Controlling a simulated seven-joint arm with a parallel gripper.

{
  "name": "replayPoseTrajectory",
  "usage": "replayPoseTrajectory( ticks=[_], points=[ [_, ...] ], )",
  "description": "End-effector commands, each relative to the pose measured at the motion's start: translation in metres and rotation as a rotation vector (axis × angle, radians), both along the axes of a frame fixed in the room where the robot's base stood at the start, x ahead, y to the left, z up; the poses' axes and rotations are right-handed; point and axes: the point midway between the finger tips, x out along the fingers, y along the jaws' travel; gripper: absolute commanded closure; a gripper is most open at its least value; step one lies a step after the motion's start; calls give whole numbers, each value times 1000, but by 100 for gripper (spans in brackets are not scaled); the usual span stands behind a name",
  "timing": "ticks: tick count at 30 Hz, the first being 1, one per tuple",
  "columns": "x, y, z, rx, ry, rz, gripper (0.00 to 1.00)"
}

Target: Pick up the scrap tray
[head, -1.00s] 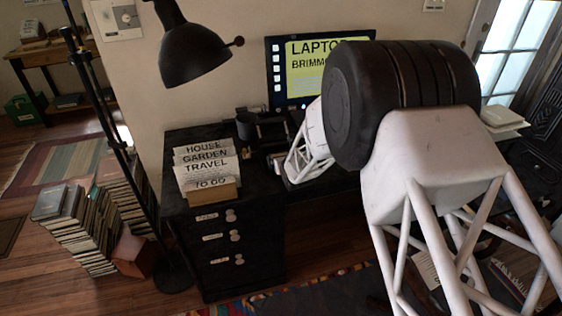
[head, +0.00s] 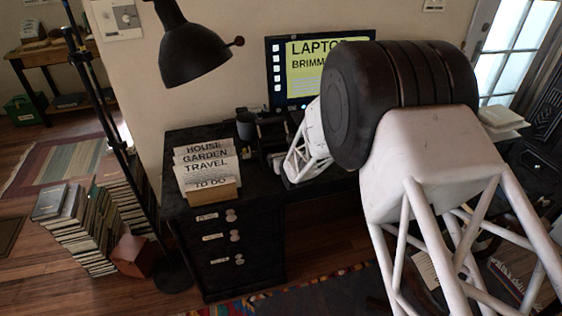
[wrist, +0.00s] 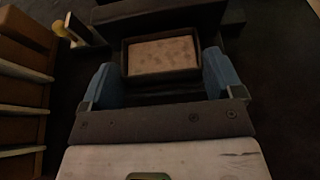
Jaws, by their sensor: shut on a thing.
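In the wrist view, the scrap tray (wrist: 163,76) is a small dark rectangular tray with a speckled tan inside. It lies between the two blue fingers of my gripper (wrist: 160,62). The gripper is shut on it, with one finger at its left side and one at its right. I cannot tell whether the tray touches the surface below. In the head view, my own arm covers part of the desk, and I cannot make out the gripper or the tray.
The black desk (head: 183,225) holds a paper sorter (head: 207,172), a dark cup (head: 246,126) and a screen (head: 290,75). A black lamp (head: 190,55) hangs over its left side. Book stacks (head: 75,230) stand on the floor at left. A slatted wooden item (wrist: 22,85) is left in the wrist view.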

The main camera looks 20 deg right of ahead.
Motion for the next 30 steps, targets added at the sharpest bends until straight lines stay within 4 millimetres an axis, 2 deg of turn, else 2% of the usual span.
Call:
replayPoseTrajectory(
  ticks=[1,11,14,15,17,24,30],
  points=[
    [-11,-1,-22,0,35,-2,48],
    [-11,-2,-21,0,34,-3,48],
    [-11,-2,-18,-1,34,-4,47],
    [-11,-2,-16,-1,34,-4,52],
    [-11,-2,-11,-1,34,-4,53],
    [-9,-2,23,0,23,-3,53],
    [-33,1,26,0,17,-3,53]
  ],
)
